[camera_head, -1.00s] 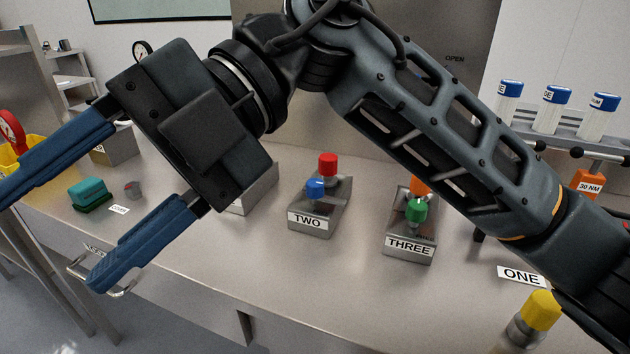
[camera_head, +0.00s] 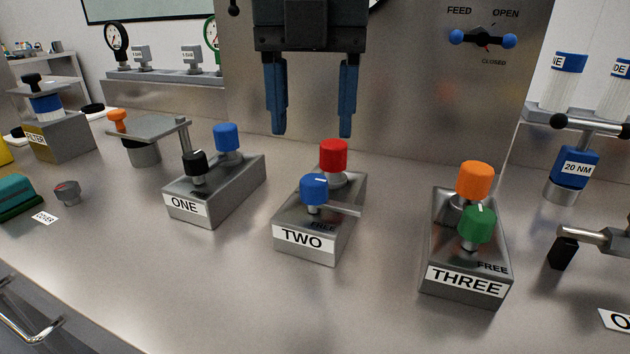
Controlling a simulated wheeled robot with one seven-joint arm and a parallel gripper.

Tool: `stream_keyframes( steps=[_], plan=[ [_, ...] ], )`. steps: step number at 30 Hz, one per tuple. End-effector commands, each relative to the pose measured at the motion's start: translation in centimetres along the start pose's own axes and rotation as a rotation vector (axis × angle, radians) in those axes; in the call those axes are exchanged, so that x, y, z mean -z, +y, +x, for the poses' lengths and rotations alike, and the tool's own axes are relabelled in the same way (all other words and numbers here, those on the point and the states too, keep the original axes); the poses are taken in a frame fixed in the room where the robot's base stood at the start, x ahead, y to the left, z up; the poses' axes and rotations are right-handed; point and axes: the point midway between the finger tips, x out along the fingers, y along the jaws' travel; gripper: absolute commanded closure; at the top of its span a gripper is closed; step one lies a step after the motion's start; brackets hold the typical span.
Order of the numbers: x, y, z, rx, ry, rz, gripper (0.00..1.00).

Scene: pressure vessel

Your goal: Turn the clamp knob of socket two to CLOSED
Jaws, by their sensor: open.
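The socket two block (camera_head: 305,241) stands on the steel bench, with its TWO label facing me. Its blue clamp knob (camera_head: 314,188) sits at the near end, with a white mark on top and a metal lever pointing right. FREE is printed on the block beside it. A red cap (camera_head: 333,155) stands upright at the block's far end. My gripper (camera_head: 311,135) is open and empty, fingers pointing down. In the picture its fingertips are above and to either side of the red cap; none visibly touches anything.
Socket one (camera_head: 215,200) stands left, with black and blue knobs. Socket three (camera_head: 468,275) stands right, with green and orange knobs. A back panel carries a blue-ended FEED handle (camera_head: 482,39). A T-handle tool (camera_head: 572,160) stands at right. The front bench is clear.

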Motion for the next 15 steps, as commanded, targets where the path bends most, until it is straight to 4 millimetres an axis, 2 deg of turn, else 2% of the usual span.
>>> stream_keyframes(
  steps=[5, 15],
  plan=[
    [-0.2, -0.2, 1.1, 0.009, -0.008, 0.006, 0.4],
    [-0.1, -0.2, 6.1, 0.007, -0.004, 0.004, 0.4]
  ],
)
